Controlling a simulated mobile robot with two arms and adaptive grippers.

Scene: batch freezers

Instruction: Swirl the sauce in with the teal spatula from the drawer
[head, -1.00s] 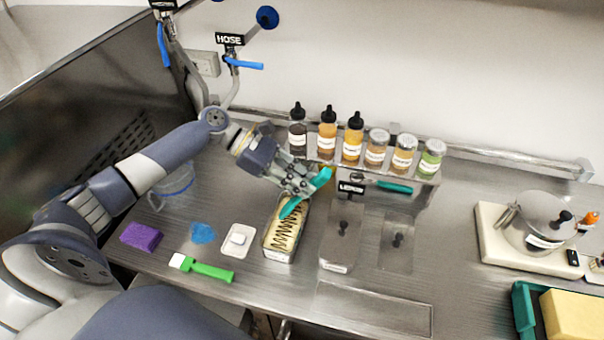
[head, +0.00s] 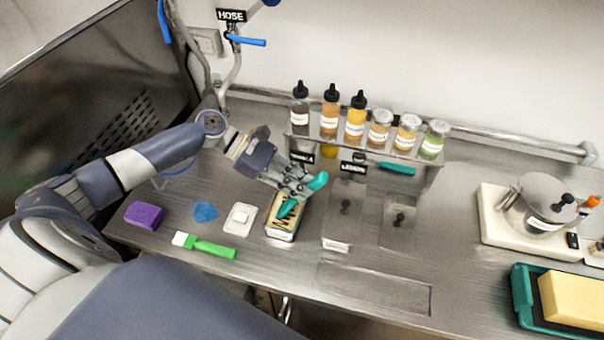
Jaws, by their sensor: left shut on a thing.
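My left gripper (head: 296,185) is shut on the teal spatula (head: 318,182), over the far part of a rectangular pan (head: 281,232). The spatula is tilted, with one teal end up to the right of the fingers and the other pointing down at the pan. The pan holds pale contents with a dark zigzag of sauce (head: 284,219). The gripper hides the pan's far end, and I cannot tell whether the spatula touches the contents. My right gripper is not in view.
A bottle rack (head: 365,150) stands behind. Lidded wells (head: 343,215) lie right of the pan. A purple sponge (head: 145,215), blue cloth (head: 205,211), white dish (head: 240,218) and green brush (head: 212,249) lie left. A scale with a pot (head: 540,205) stands right. The front counter is clear.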

